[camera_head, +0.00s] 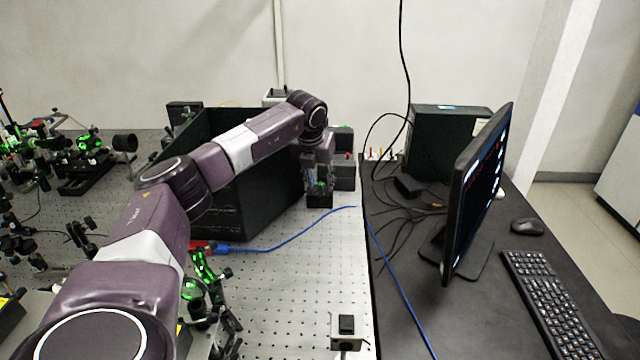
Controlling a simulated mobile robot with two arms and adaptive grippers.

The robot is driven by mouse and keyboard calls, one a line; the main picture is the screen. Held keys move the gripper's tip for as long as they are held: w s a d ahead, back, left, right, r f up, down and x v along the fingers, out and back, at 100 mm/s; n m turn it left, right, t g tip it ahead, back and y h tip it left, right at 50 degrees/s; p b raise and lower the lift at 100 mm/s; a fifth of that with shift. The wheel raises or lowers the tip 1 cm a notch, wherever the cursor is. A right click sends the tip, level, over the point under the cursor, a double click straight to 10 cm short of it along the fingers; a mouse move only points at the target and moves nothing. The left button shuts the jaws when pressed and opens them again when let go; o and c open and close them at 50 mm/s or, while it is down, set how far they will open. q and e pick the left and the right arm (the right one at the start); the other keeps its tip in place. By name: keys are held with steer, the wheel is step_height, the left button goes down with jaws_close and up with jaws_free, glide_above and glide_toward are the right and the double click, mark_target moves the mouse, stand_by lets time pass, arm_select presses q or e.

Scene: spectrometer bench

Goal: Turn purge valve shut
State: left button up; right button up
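My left arm reaches in from the lower left across the optical bench. Its gripper (318,182) points down at the right end of the large black box, over a small black block (319,201) with some green at its top. The fingertips are small and dark against this block, so I cannot tell whether they are open, shut or touching it. I cannot make out a purge valve clearly; the gripper covers that spot. My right gripper is not in view.
The black box (240,218) stands on the perforated bench (290,285). Dark blocks (343,178) stand just right of the gripper. A blue cable (300,238) crosses the bench. A monitor (475,195), keyboard (553,300) and mouse (527,226) occupy the right desk. Optics crowd the left.

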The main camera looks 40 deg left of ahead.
arm_select(q)
jaws_close()
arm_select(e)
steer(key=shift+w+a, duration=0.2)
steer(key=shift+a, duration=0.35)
